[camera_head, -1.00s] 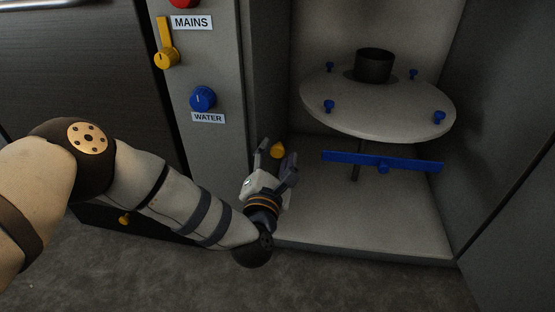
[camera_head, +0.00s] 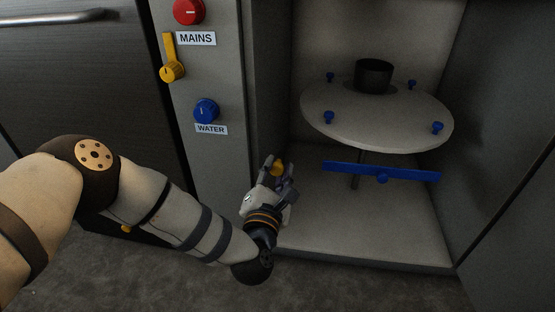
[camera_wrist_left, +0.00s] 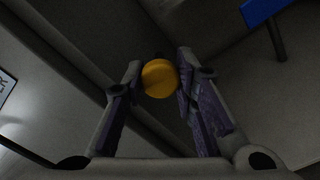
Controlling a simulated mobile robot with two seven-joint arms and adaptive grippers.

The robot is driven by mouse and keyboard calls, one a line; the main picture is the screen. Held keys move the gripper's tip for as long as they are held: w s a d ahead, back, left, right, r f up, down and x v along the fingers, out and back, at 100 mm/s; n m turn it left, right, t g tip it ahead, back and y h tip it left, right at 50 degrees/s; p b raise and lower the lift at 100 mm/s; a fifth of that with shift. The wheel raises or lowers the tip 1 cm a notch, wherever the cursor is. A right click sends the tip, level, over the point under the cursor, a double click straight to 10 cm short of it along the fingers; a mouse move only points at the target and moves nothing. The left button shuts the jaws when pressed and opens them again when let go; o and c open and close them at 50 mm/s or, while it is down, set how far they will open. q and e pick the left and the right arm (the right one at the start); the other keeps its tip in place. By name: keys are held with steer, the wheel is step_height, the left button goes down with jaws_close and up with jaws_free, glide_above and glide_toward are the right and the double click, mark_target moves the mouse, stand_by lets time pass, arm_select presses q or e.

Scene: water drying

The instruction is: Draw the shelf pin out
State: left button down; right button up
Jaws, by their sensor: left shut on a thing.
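The shelf pin shows as a yellow round head (camera_head: 277,168) by the left wall of the open compartment, low down. My left gripper (camera_head: 279,168) reaches it from below, with its fingers closed on either side of the head. The left wrist view shows the yellow head (camera_wrist_left: 160,78) between the two fingertips of my left gripper (camera_wrist_left: 160,82). The pin's shank is hidden behind the head, so I cannot tell how far it sits in the wall. My right gripper is not in view.
A round pale plate (camera_head: 385,125) with blue knobs and a dark cup (camera_head: 374,76) fills the compartment's upper part. A blue bar (camera_head: 350,170) sits beneath it. Left of the opening are a red knob (camera_head: 188,10), a yellow lever (camera_head: 171,68) and a blue knob (camera_head: 206,110).

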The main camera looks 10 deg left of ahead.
arm_select(q)
steer(key=shift+s, duration=0.4)
steer(key=shift+f, duration=0.1)
steer(key=c, duration=1.2)
jaws_free()
steer(key=shift+c, duration=0.2)
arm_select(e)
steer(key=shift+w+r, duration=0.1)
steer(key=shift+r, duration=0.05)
arm_select(q)
steer(key=s, duration=1.2)
